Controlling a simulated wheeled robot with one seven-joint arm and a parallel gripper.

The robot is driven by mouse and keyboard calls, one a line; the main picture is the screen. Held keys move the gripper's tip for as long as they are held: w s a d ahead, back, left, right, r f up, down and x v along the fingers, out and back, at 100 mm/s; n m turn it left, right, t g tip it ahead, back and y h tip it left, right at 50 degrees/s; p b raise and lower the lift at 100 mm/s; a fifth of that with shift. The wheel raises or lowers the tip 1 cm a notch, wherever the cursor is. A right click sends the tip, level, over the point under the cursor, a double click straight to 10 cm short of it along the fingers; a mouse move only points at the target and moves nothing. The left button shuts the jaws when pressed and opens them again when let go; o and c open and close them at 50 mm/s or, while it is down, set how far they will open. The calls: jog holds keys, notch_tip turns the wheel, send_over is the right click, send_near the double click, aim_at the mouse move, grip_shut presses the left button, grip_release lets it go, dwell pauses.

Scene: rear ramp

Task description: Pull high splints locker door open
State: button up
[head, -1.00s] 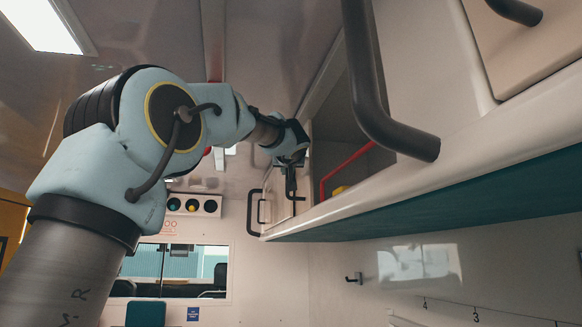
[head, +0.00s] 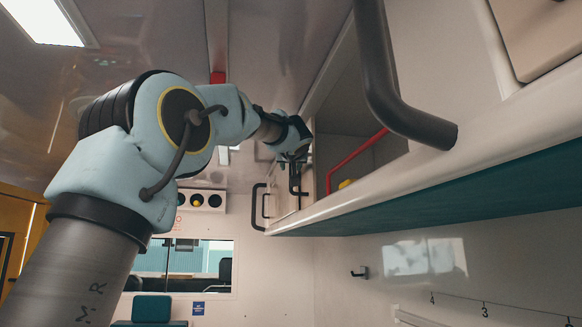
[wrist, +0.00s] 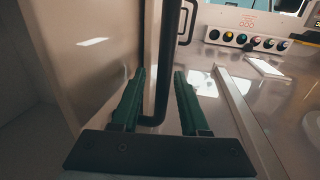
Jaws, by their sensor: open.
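My gripper (head: 292,160) is raised high at the far end of the overhead locker row. In the wrist view my gripper (wrist: 159,74) is open, with its two green fingers apart. A dark bar handle (wrist: 163,60) runs between the fingers; I cannot tell whether either finger touches it. The handle is beside a pale locker door panel (wrist: 95,45). In the head view the handle (head: 296,183) hangs just below my gripper, which partly hides the door. No splints label is readable, and I cannot tell how far this door stands open.
An open locker bay (head: 345,150) nearer me shows a red bar (head: 357,158) and a small yellow thing (head: 345,184). A large dark handle (head: 385,95) juts out in the foreground. Another dark handle (head: 257,205) is beyond my gripper. Below the teal-bottomed locker ledge there is free room.

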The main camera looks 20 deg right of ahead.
jog(key=shift+s, duration=0.1)
jog(key=b+v, duration=0.2)
jog(key=v, duration=0.8)
jog(key=shift+s+b, duration=0.3)
jog(key=shift+b, duration=0.1)
jog(key=shift+a, duration=0.1)
